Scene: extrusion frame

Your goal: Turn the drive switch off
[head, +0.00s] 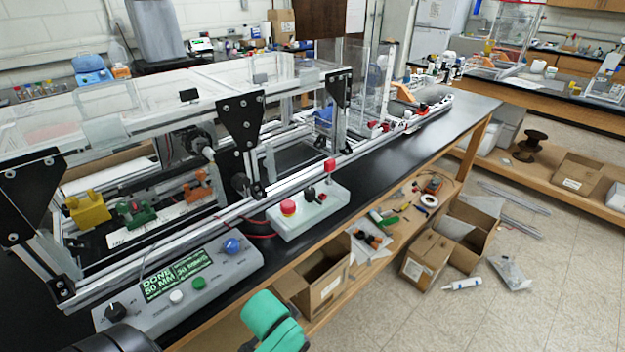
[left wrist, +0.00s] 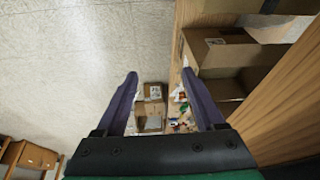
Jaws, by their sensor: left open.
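A grey control box (head: 309,212) stands at the front edge of the black bench in the head view. My left gripper (left wrist: 163,76) is open and empty in the left wrist view, over the floor beside the bench. My right gripper is not seen.
An aluminium extrusion frame (head: 190,230) with black plates stands behind both boxes. Cardboard boxes (head: 318,275) and loose tools sit on the wooden shelf under the bench. The wrist view shows a box (left wrist: 230,60) close right. The floor (head: 500,300) in front is mostly free.

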